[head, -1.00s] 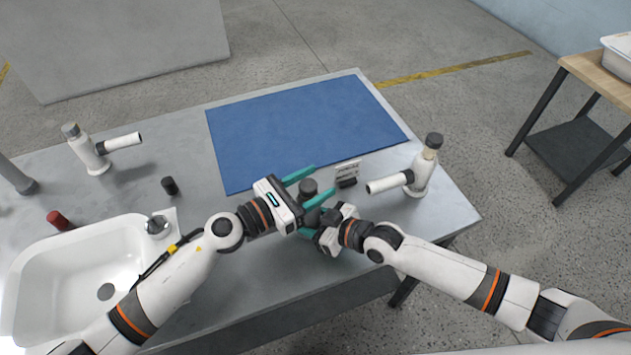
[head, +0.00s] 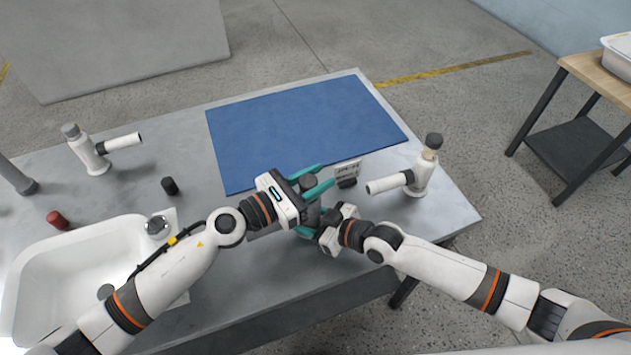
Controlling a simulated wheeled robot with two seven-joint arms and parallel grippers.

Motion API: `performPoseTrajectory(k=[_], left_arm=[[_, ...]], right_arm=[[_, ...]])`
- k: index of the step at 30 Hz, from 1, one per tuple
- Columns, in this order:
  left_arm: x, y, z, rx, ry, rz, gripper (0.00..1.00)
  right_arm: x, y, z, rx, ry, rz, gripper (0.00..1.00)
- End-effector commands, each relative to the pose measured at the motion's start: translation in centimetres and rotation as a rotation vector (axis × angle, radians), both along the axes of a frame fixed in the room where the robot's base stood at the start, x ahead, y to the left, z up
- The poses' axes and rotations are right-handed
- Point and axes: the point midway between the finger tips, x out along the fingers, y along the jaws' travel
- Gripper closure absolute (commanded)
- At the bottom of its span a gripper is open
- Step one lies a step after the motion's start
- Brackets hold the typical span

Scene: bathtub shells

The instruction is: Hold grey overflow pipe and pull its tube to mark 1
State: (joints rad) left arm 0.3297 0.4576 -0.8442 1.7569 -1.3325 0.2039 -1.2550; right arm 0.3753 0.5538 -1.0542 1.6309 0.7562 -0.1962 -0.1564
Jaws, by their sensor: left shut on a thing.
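The grey overflow pipe (head: 312,212) stands upright near the front edge of the table, mostly hidden by my grippers. Its dark top shows between the teal fingers of my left gripper (head: 311,181), which is shut on the upper tube from the left. My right gripper (head: 318,229) is low at the pipe's body, coming from the right. Its fingers are partly hidden, so I cannot tell how firmly they close. The marks on the tube are too small to read.
A white pipe with a side spout (head: 421,178) stands to the right, close to my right arm. Another white pipe (head: 90,152) stands at the left. A blue mat (head: 300,125), black cap (head: 170,186), red cap (head: 57,220) and white basin (head: 60,260) share the table.

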Motion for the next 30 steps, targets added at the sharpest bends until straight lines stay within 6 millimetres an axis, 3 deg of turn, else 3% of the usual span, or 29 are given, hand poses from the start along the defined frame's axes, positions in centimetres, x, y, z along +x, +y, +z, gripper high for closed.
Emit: performPoseTrajectory(k=[11, 12, 15, 25, 30], left_arm=[[0.0, 0.1, 0.8, -0.002, -0.002, 0.002, 1.00], [0.0, 0.1, 0.8, -0.002, -0.002, 0.002, 0.62], [0.0, 0.1, 0.8, -0.001, -0.002, 0.001, 0.46], [-0.1, 0.2, 0.7, -0.001, -0.001, 0.001, 0.44], [-1.3, 2.1, 0.5, -0.001, 0.003, 0.002, 0.44]], right_arm=[[-0.1, -0.1, -0.1, -0.004, 0.002, 0.000, 0.80], [-0.1, -0.1, -0.1, -0.004, 0.002, 0.000, 0.80], [-0.1, -0.1, -0.1, -0.004, 0.002, 0.000, 0.80], [-0.1, 0.0, -0.1, -0.003, 0.003, 0.001, 0.80], [-0.1, -0.1, -0.2, -0.003, 0.003, 0.001, 0.80]])
